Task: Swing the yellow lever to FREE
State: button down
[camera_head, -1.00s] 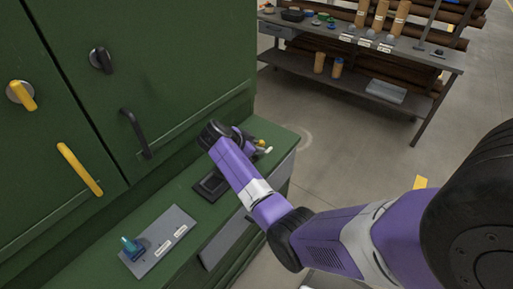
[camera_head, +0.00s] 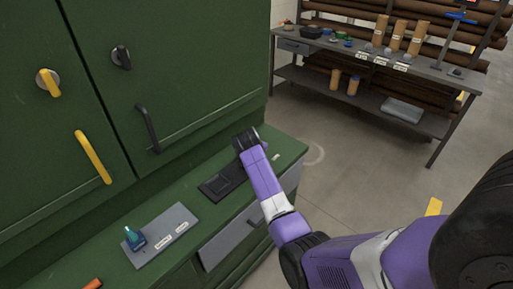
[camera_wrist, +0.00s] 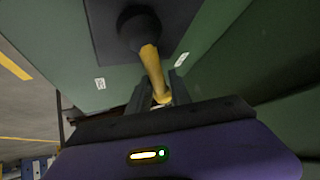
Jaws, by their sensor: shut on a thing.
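The yellow lever (camera_wrist: 153,70) shows in the wrist view, rising from a round black hub (camera_wrist: 139,28) on a dark plate. My gripper (camera_wrist: 158,98) is shut on the lever near its free end. A small white label (camera_wrist: 100,84) and another (camera_wrist: 181,60) sit on either side of the lever; I cannot read them. In the head view the dark plate (camera_head: 215,188) lies on the green bench, and my wrist hides the lever and my fingers.
A green cabinet (camera_head: 190,60) with a yellow knob (camera_head: 48,83) and yellow handle (camera_head: 93,157) stands at the left. A grey plate (camera_head: 178,225) with a teal-handled piece (camera_head: 134,238) lies on the green bench (camera_head: 105,250). A grey workbench (camera_head: 400,65) stands behind, beyond open floor.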

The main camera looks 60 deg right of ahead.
jog(key=shift+w+a+r+n+t+y+p, duration=0.15)
jog(key=shift+w+n+t+y+p, duration=0.25)
jog(key=shift+w+n+t, duration=0.4)
jog(key=shift+w+a+r+n+t+y+p, duration=0.1)
jog(key=shift+w+n+t+y+p, duration=0.35)
jog(key=shift+n, duration=0.65)
jog(key=c, duration=1.4)
grip_release()
jog(key=shift+o, duration=0.2)
jog(key=shift+f, duration=0.1)
jog(key=shift+s+a, duration=0.1)
jog(key=shift+b+v, duration=0.35)
jog(key=shift+v, duration=3.45)
